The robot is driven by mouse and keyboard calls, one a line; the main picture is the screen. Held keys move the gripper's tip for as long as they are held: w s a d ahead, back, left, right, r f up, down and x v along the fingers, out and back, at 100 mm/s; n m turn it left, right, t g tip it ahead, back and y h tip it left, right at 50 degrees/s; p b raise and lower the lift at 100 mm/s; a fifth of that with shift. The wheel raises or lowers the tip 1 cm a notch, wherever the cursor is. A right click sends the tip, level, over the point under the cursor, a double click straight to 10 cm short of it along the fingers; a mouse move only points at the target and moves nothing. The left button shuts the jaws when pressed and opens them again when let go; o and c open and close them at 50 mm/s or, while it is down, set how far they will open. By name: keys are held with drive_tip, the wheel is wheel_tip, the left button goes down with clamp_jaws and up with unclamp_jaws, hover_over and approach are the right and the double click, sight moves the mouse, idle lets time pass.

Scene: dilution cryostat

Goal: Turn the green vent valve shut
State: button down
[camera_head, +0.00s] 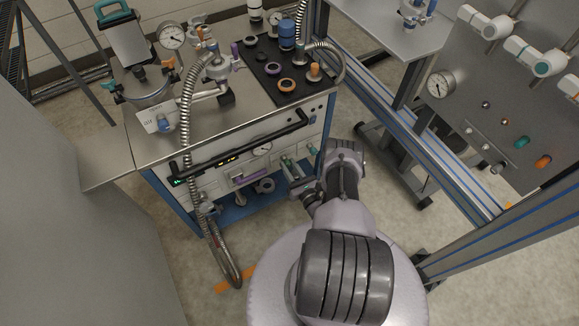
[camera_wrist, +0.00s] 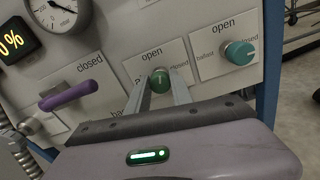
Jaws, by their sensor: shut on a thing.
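The green vent valve (camera_wrist: 160,80) is a small round green knob on the pale front panel, with "open" printed above it and "closed" to its right. A light mark shows on its face. My gripper (camera_wrist: 162,88) is shut on this knob, with one finger on each side of it in the wrist view. In the head view my gripper (camera_head: 294,182) reaches the right part of the cabinet front, and the knob there is too small to make out clearly.
A teal knob (camera_wrist: 238,52) sits close on the right. A purple lever handle (camera_wrist: 70,96) and a pressure gauge (camera_wrist: 62,12) are on the left. A black handle bar (camera_head: 240,145) crosses the cabinet front above. A metal hose (camera_head: 187,150) hangs at the left.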

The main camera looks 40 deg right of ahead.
drive_tip(key=m, duration=1.3)
drive_tip(key=shift+w+d+m, duration=0.1)
drive_tip(key=shift+m, duration=0.3)
idle(0.4)
drive_tip(key=c, duration=1.1)
unclamp_jaws()
